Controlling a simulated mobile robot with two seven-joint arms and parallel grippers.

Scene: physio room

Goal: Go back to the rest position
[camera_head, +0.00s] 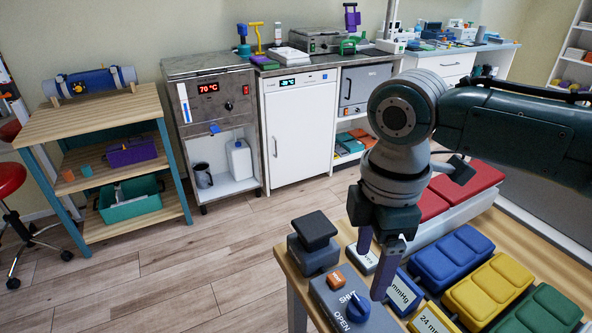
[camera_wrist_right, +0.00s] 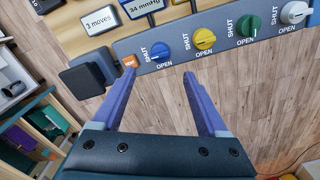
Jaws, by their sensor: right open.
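My right gripper (camera_head: 376,268) hangs from my right arm over the front left part of the wooden table (camera_head: 283,254). Its purple fingers point down, are apart and hold nothing. In the right wrist view the open fingers (camera_wrist_right: 157,80) reach toward the grey valve panel (camera_wrist_right: 185,53), with floor showing between them. The blue knob (camera_wrist_right: 160,48) lies ahead of the fingers and apart from them in that view; it also shows below the gripper in the head view (camera_head: 357,307). My left gripper is in neither view.
A black block (camera_head: 314,230) and orange button (camera_head: 337,280) sit close left of the gripper. Blue (camera_head: 450,257), yellow (camera_head: 487,291) and red pads lie right, with label cards between. Yellow (camera_wrist_right: 205,38), green (camera_wrist_right: 250,25) and white knobs continue along the panel. Open floor (camera_head: 190,270) lies left.

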